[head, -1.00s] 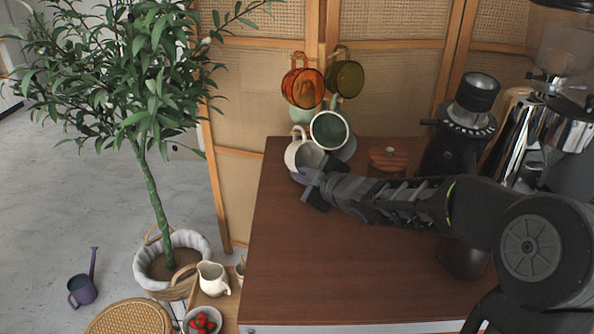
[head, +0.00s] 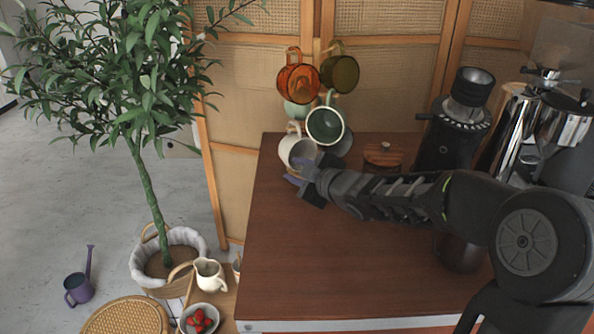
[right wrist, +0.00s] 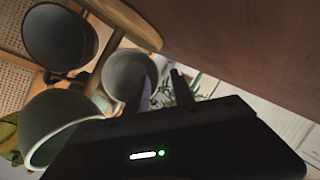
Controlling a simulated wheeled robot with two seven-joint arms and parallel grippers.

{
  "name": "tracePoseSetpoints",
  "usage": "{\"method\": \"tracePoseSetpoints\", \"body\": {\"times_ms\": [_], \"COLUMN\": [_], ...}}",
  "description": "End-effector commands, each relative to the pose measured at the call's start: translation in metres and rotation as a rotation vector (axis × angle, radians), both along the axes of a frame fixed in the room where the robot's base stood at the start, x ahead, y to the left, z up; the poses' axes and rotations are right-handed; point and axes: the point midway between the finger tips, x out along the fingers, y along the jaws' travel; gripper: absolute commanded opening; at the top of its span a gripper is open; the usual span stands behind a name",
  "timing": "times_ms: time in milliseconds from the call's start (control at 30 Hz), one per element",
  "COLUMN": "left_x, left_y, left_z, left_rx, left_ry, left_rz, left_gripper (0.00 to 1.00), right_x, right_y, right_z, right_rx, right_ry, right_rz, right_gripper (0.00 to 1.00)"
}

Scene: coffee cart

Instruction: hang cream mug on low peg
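The cream mug (head: 286,150) is at the mug stand, at the table's back left corner in the head view. Its handle is up and its mouth faces me. The low peg is hidden, so I cannot tell how the handle sits on it. My right gripper (head: 308,176) is at the mug's lower front. In the right wrist view its fingers (right wrist: 166,88) stand apart, one overlapping the mug (right wrist: 122,72), the other outside the rim with a gap between. I cannot tell whether they touch it. My left gripper is not in view.
A green mug (head: 325,126) hangs close right of the cream mug. Amber (head: 297,82) and olive (head: 341,75) mugs hang above. A wooden-lidded jar (head: 384,155) and a grinder (head: 455,125) stand to the right.

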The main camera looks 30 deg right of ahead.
Motion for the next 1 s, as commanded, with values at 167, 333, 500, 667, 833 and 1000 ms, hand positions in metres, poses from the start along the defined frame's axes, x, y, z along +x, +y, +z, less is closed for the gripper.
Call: {"method": "tracePoseSetpoints", "body": {"times_ms": [167,333,500,667,833,1000], "left_x": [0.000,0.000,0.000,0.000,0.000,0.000], "left_y": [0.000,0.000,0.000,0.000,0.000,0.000], "left_z": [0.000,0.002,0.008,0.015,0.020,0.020], "left_rx": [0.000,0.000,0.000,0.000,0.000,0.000], "left_ry": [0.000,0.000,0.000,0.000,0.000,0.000], "left_rz": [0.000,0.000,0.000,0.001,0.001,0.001], "left_gripper": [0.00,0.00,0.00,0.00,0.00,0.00], "right_x": [0.000,-0.006,-0.025,-0.051,-0.070,-0.074], "right_y": [0.000,-0.001,-0.003,-0.006,-0.008,-0.008], "right_z": [-0.002,0.001,0.010,0.019,0.024,0.024], "right_rx": [0.001,-0.001,-0.002,-0.001,-0.001,0.001], "right_ry": [0.004,0.003,0.001,0.000,0.001,0.002], "right_rz": [-0.001,-0.001,-0.002,-0.001,0.000,0.000], "right_gripper": [0.30,0.30,0.30,0.30,0.30,0.30]}}
